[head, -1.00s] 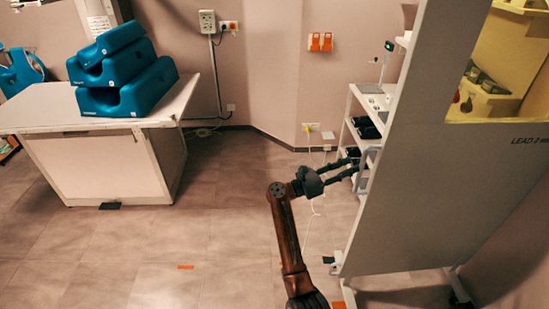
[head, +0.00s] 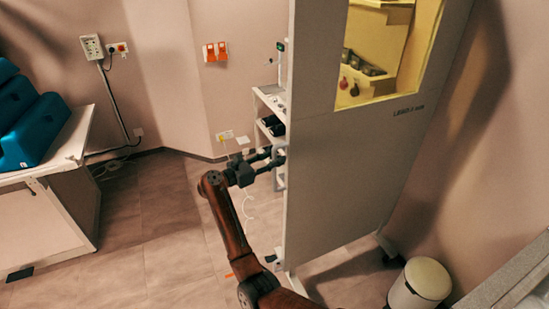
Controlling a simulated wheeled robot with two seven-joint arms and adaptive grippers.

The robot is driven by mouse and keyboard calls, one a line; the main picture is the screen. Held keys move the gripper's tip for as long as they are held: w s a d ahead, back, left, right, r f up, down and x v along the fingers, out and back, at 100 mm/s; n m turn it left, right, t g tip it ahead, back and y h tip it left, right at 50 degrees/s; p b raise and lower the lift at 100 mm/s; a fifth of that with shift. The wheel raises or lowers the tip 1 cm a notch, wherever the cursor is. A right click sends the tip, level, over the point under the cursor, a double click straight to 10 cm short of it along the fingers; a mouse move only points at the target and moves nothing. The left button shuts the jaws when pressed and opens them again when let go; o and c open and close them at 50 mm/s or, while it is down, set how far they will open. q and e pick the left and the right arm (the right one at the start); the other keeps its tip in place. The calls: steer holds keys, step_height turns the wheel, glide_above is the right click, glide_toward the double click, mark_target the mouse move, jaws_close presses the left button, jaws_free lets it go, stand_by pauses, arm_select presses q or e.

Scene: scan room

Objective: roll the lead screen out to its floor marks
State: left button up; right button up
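The lead screen (head: 345,165) is a tall grey panel with a yellow-tinted window and "LEAD" lettering, upright right of centre in the head view. A light grey handle (head: 280,153) sits at its left edge. My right gripper (head: 273,158) is at this handle, its dark fingers reaching to it from the left. A gap shows between the fingers, but whether they are closed on the handle is unclear. A small orange floor mark (head: 230,275) shows partly beside my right arm, near the screen's left foot (head: 271,258). My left gripper is not in view.
A white shelf unit (head: 262,100) stands behind the screen's left edge. A white bin (head: 420,282) stands at the screen's lower right. A bench (head: 45,215) with blue cushions (head: 28,118) is at the left. Floor between bench and screen is clear.

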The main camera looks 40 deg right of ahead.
jaws_close()
stand_by(0.3)
stand_by(0.4)
